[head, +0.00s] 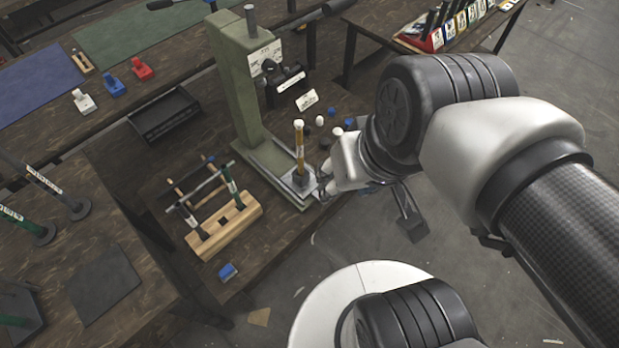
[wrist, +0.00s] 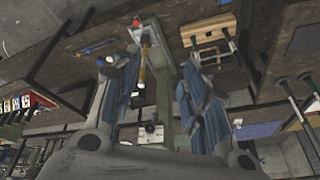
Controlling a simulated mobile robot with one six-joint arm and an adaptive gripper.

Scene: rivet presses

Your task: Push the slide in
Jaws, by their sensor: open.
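The green rivet press (head: 238,85) stands upright on the bench. Its light metal base track (head: 268,172) runs toward my gripper. A metal block (head: 299,182) sits at the track's near end, with an upright yellow post (head: 300,145) topped by a white knob. I cannot tell for sure which part is the slide. My gripper (head: 325,178) is beside the block, at its right; contact is unclear. In the wrist view, my gripper (wrist: 160,50) has its fingers apart, with the yellow post (wrist: 145,65) showing between them and the green press (wrist: 150,110) beyond.
Small white and blue knobs (head: 337,131) lie right of the press. A blue block (head: 228,272) sits near the bench's front edge.

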